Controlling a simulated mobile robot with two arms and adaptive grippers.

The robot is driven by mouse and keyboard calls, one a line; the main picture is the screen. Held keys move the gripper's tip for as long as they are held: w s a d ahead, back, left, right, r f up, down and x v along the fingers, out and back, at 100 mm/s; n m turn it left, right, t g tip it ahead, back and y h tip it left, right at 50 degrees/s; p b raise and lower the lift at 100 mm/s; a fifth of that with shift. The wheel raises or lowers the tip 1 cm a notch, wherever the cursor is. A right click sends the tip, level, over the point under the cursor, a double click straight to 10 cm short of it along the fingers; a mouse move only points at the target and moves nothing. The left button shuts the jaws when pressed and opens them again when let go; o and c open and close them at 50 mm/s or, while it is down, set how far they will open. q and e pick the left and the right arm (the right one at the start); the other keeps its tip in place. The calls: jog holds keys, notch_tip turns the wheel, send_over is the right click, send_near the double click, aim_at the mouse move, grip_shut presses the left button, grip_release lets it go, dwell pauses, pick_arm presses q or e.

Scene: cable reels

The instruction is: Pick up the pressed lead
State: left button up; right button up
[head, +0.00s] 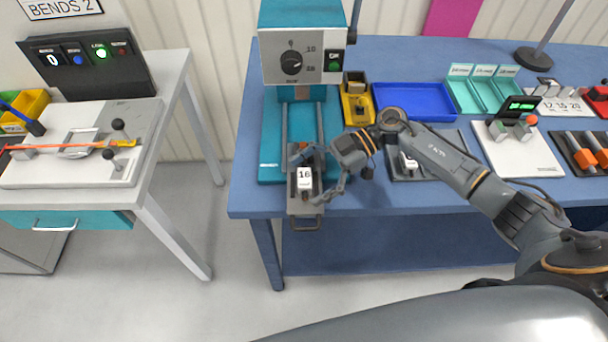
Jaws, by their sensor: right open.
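A teal press (303,45) with a dial and a green-lit switch stands at the left end of the blue bench. In front of its base, a grey sliding tray (305,209) with a handle holds a white block marked 16 (304,178). My right gripper (313,177) reaches in from the right with its fingers spread by this block, one toward its far side and one toward its near right side. I cannot tell whether they touch it. I cannot make out the pressed lead; the fingers cover part of the tray. My left gripper is out of view.
A yellow holder (357,100), a blue tray (413,88), teal bins (483,84) and a white-plated tester (517,150) are on the bench. At left, another table has an orange cable (60,147) in a fixture. A floor gap separates the tables.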

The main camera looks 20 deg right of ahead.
jog(key=c, duration=1.4)
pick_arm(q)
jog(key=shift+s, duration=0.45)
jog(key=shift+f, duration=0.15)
pick_arm(e)
jog(key=shift+r, duration=0.1)
